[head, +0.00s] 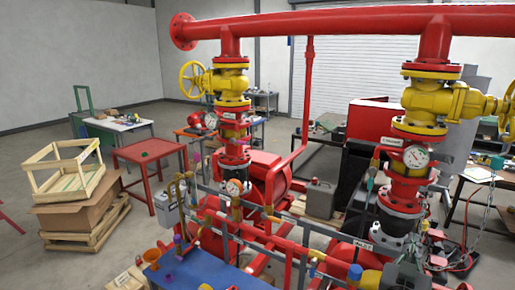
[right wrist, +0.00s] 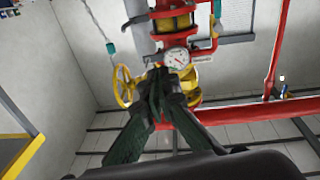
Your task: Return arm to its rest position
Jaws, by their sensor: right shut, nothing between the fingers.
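My right gripper (head: 409,252) shows at the bottom right of the head view, in front of the base of the right-hand red and yellow valve column (head: 408,180). In the right wrist view its dark fingers (right wrist: 157,80) meet at the tips, shut with nothing between them. Behind the fingertips in that view are a round white gauge (right wrist: 176,58) and a yellow handwheel (right wrist: 123,86). I cannot tell the exact gap between fingers and gauge. My left gripper is not in view.
A red header pipe (head: 340,20) crosses above two valve columns; the left one (head: 231,95) stands farther back. A blue bench top (head: 195,272) with small items is at the bottom. Wooden crates (head: 65,175) and a red table (head: 150,152) stand left. Open floor lies at far left.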

